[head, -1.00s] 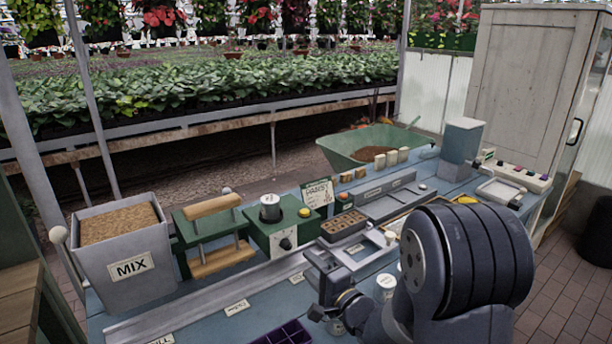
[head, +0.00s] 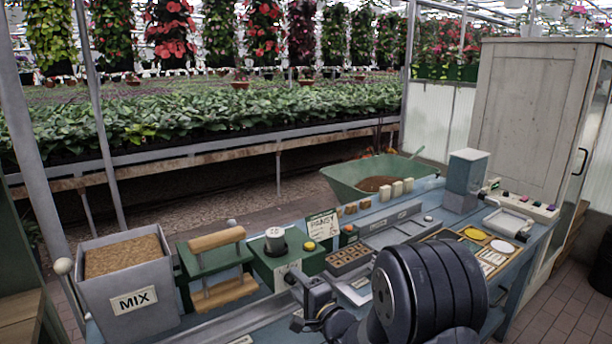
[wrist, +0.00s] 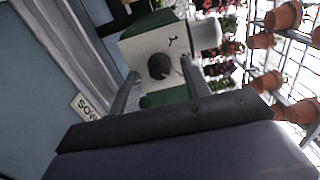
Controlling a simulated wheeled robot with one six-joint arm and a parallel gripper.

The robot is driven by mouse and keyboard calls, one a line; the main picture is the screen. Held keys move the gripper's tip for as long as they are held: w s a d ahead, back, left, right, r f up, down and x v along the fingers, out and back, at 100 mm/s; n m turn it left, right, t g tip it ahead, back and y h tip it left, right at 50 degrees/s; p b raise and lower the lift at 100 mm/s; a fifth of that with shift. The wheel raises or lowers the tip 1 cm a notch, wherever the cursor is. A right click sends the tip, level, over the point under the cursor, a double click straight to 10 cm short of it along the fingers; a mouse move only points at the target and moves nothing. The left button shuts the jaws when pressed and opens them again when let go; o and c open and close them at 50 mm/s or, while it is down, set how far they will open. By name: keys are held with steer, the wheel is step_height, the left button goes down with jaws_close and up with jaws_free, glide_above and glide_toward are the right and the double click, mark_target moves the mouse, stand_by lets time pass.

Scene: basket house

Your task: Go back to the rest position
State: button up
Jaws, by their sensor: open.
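My gripper (wrist: 160,90) shows in the wrist view with its two fingers apart and nothing between them. Beyond the fingers is the green and white control box with a black knob (wrist: 160,66). In the head view my dark arm reaches over the front of the blue bench (head: 520,258), and its wrist end is near the green box (head: 282,262). The fingertips are hard to make out there. The brown cell tray (head: 350,258) sits on the bench just right of my wrist, apart from it as far as I can tell.
A grey MIX hopper (head: 140,298) and a green press with wooden bars (head: 217,240) stand at the left. A green soil tub (head: 355,180), a grey dispenser (head: 466,172) and a tall cabinet (head: 525,115) stand at the back and right. Planting benches lie behind.

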steer(key=b+v, duration=0.1)
steer(key=v, duration=1)
steer(key=p+x, duration=0.1)
steer(key=x, duration=0.9)
steer(key=shift+w+a, duration=0.4)
steer(key=shift+w, duration=0.15)
steer(key=n+b, duration=0.1)
steer(key=n, duration=0.4)
steer(key=shift+s+b, duration=0.1)
steer(key=shift+b, duration=0.2)
steer(key=n+b, duration=0.1)
steer(key=n, duration=0.4)
steer(key=shift+r, duration=0.1)
steer(key=n, duration=0.8)
steer(key=shift+s, duration=0.1)
steer(key=shift+s+d, duration=0.2)
steer(key=shift+s, duration=0.15)
steer(key=shift+r, duration=0.15)
